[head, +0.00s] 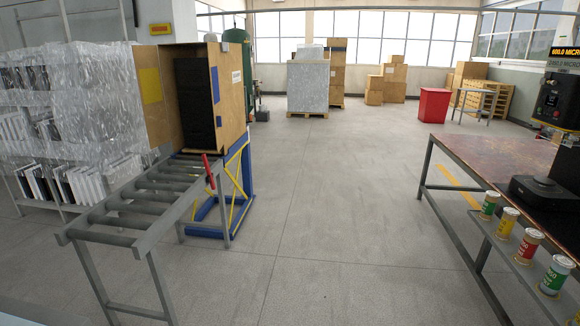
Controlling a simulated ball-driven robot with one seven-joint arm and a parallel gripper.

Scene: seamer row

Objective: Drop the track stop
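A roller track (114,221) with grey rollers and a grey frame stands at the left. A red bar, which looks like the track stop (208,171), stands up with a slight tilt at the track's far right side. Just behind it is a wooden box (231,90) with an open front and a dark stack (195,100) inside. The box rests on a blue stand (240,182) with yellow braces. The red bar's lower end is hard to make out. My gripper is not in view.
A wrapped rack (75,110) stands behind the track at left. A workbench (490,160) with a dark machine (555,110) is at right, with several cans (530,246) on its lower shelf. The middle floor is clear. A red bin (434,104) and boxes stand far back.

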